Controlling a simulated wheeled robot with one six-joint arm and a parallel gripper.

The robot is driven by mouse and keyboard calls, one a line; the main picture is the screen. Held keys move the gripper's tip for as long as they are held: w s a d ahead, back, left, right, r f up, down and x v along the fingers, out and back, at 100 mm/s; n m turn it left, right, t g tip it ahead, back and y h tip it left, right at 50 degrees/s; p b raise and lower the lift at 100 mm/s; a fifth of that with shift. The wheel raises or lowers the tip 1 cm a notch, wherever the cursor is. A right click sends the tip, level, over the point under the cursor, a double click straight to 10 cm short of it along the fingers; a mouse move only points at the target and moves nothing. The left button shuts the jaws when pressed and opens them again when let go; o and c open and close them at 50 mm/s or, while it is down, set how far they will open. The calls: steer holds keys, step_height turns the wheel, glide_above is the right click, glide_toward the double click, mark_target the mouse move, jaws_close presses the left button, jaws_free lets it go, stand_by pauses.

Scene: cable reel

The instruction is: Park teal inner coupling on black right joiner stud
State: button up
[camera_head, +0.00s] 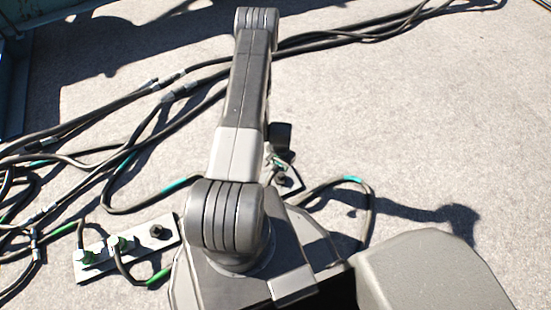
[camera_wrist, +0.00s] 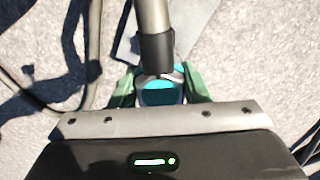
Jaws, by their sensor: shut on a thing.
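My gripper (camera_wrist: 160,98) is shut on the teal coupling (camera_wrist: 160,92). The coupling sits between the green fingers, and a dark sleeve and cable lead away from it toward the top of the wrist view. In the head view, my gripper (camera_head: 279,160) is partly hidden by my arm. A dark stud (camera_head: 281,180) shows just below it on a small, partly hidden plate. I cannot tell whether the coupling touches this stud. Another black stud (camera_head: 156,231) stands bare at the right end of a pale plate (camera_head: 143,246).
Two green couplings (camera_head: 121,243) (camera_head: 86,257) sit on the pale plate. A cable with a teal band (camera_head: 352,180) curves right of my arm. Many black cables (camera_head: 75,125) cross the floor at left and along the top. The right-hand floor (camera_head: 450,120) is mostly clear.

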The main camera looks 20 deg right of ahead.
mark_target(280, 177)
step_height(280, 177, down, 8)
steer(key=b, duration=0.4)
steer(key=shift+f+b, duration=0.1)
steer(key=shift+b, duration=0.25)
steer(key=shift+f+b, duration=0.3)
steer(key=shift+f+b, duration=0.45)
steer(key=shift+b, duration=0.5)
steer(key=o, duration=1.2)
step_height(280, 177, up, 14)
steer(key=p, duration=0.4)
steer(key=shift+p, duration=0.4)
